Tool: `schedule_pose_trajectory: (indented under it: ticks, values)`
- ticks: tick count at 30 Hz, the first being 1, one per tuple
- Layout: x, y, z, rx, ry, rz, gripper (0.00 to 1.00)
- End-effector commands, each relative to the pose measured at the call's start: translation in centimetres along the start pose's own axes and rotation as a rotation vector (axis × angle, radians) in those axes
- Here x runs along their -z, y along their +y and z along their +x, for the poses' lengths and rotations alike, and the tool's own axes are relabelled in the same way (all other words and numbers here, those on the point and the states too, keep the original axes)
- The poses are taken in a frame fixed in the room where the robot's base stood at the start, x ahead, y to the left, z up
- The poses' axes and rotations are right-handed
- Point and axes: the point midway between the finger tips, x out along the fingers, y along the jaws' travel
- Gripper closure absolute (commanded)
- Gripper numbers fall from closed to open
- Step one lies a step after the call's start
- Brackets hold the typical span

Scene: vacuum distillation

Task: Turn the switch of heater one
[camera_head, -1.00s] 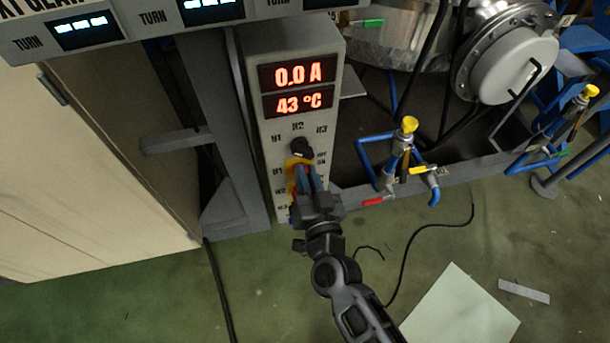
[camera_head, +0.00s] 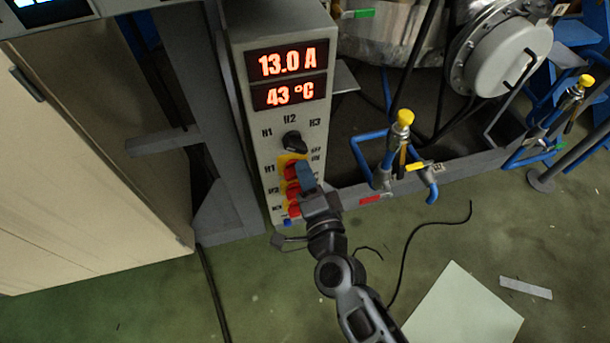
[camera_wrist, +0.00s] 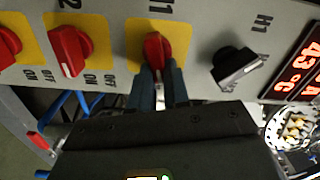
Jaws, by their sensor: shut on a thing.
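The heater control panel (camera_head: 262,130) is a tall grey box with red digits reading 13.0 A and 43 °C. Below a black selector knob (camera_head: 293,140) sit red switches on yellow plates. The top one, marked H1, is the heater one switch (camera_wrist: 153,48); it also shows in the head view (camera_head: 290,171), partly hidden by my fingers. My gripper (camera_wrist: 158,72) is shut on this red knob, with a blue-grey finger on either side. The H2 switch (camera_wrist: 70,48) and a third red switch (camera_wrist: 8,44) are beside it, untouched.
Blue pipes and a yellow-capped valve (camera_head: 404,118) stand right of the panel. A beige cabinet (camera_head: 85,190) is at left. A black cable (camera_head: 425,228) and a pale sheet (camera_head: 462,305) lie on the green floor.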

Motion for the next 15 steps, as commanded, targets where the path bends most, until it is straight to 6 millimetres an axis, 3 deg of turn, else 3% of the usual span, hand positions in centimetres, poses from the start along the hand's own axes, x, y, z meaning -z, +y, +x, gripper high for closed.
schedule_pose_trajectory:
  ticks: [15]
  values:
    - [-0.01, 0.67, -0.04, -0.002, 0.002, 0.270, 1.00]
